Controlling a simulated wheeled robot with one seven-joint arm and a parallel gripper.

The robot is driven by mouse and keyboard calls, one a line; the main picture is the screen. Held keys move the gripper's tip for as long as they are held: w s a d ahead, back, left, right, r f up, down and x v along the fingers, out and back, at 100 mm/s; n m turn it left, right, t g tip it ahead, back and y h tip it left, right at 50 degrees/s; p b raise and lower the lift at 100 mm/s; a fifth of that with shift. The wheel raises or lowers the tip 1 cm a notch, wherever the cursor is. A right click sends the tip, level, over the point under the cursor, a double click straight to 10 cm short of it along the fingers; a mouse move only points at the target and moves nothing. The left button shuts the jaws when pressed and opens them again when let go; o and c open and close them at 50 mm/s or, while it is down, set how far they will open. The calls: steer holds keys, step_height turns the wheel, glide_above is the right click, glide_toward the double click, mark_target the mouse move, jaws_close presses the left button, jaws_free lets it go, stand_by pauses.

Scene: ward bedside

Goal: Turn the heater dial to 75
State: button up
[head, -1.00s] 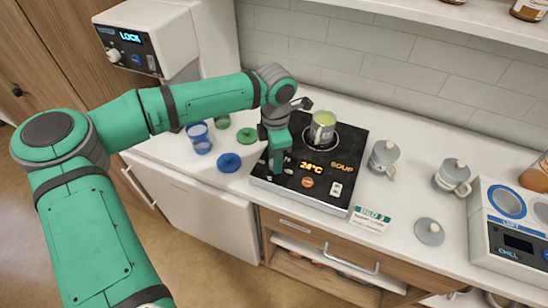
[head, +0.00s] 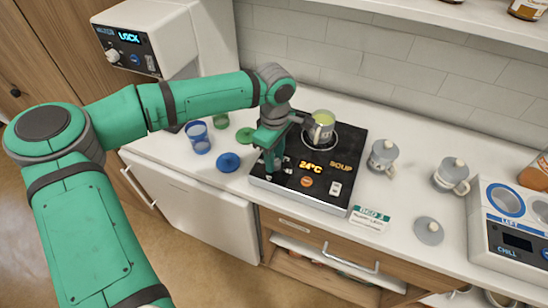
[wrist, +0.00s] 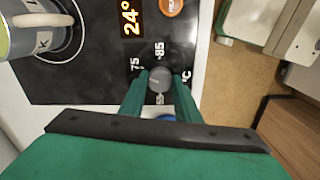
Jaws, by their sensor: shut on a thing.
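The heater (head: 345,199) is a black hotplate on the counter. Its orange display (head: 310,166) reads 24°C, beside a SOUP label. The grey round dial (wrist: 159,79) sits on its panel, with 75, 85 and other numbers printed around it in the wrist view. My gripper (wrist: 160,88) is shut on the dial, one green finger on each side. In the head view my gripper (head: 270,165) stands over the left front of the heater and hides the dial. I cannot make out clearly where the dial's pointer stands.
A metal mug of yellow-green soup (head: 321,126) stands on the hotplate's ring, close to my gripper. A blue cup (head: 198,138) and blue lid (head: 228,162) lie to the left. Lidded grey mugs (head: 382,157) and a LIFT/CHILL unit (head: 510,243) stand to the right.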

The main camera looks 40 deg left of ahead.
steer(key=shift+m, duration=0.6)
steer(key=shift+w, duration=0.1)
steer(key=shift+a, duration=0.15)
steer(key=o, duration=0.9)
steer(key=shift+o, duration=0.7)
steer(key=shift+d, duration=0.3)
steer(key=shift+a, duration=0.1)
